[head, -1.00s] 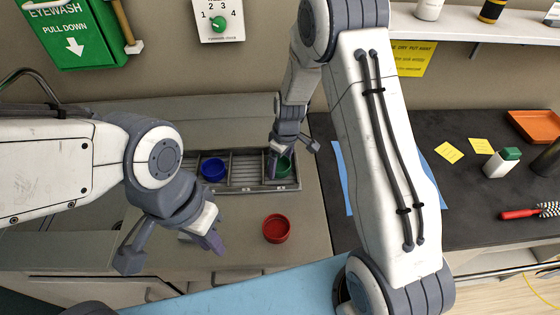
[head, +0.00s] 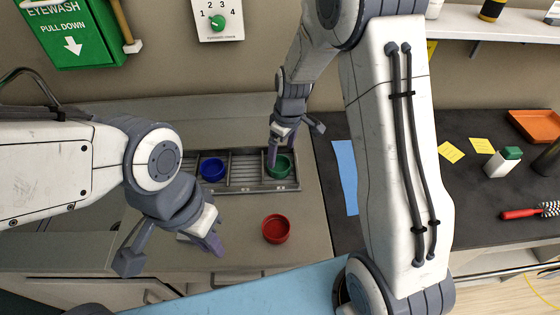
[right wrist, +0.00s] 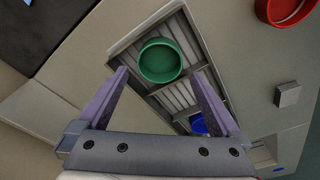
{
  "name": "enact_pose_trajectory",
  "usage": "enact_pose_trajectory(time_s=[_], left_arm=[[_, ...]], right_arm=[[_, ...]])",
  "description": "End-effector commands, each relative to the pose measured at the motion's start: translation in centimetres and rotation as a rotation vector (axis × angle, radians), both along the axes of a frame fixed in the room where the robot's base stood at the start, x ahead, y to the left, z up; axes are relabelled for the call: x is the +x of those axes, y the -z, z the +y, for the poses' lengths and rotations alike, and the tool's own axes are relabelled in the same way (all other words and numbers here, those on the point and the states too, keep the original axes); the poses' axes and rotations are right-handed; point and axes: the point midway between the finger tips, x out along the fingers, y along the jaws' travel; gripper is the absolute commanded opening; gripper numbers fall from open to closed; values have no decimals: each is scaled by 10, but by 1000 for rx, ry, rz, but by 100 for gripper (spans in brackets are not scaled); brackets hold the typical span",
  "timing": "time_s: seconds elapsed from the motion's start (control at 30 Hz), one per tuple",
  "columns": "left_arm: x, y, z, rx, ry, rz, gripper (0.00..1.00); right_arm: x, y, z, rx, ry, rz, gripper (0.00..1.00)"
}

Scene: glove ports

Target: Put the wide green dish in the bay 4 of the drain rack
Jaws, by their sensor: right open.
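The wide green dish (head: 279,167) sits in the rightmost visible bay of the grey drain rack (head: 245,186). In the right wrist view the green dish (right wrist: 160,61) lies beyond and between my fingertips, upright in its bay. My right gripper (head: 292,146) is open above the dish, apart from it; its two fingers also show in the right wrist view (right wrist: 160,80). A blue dish (head: 213,169) sits in another bay to the left, with an empty slatted bay between. My left gripper (head: 170,250) is open and empty over the counter's front, left of a red dish.
The red dish (head: 276,229) stands on the counter in front of the rack. A blue sheet (head: 345,175), partly behind my right arm, lies on the dark bench. An orange tray (head: 535,125), a white bottle (head: 500,164) and a red brush (head: 520,214) are farther right.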

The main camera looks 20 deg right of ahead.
Motion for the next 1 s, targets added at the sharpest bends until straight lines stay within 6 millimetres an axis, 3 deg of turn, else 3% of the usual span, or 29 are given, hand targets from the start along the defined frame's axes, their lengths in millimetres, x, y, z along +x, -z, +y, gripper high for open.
enact_pose_trajectory(time_s=[0.2,0.37,0.47,0.57,0.7,0.8,0.9,1.0], left_arm=[[0,6,0,0,0,0,18],[0,7,0,0,1,0,18],[0,7,0,0,0,0,18],[0,7,0,0,0,0,18],[0,7,0,0,1,0,18],[0,7,0,0,0,0,18],[0,7,0,0,0,0,18],[0,7,0,0,0,0,18]], right_arm=[[-3,-42,-4,0,1,-3,100],[-6,-57,-4,1,1,-1,100],[-18,-68,10,3,-3,4,100],[-54,-86,44,11,-5,14,100],[-139,-109,91,20,1,44,100],[-197,-117,105,21,11,65,100],[-242,-118,106,19,21,81,100],[-268,-116,104,16,32,93,100]])
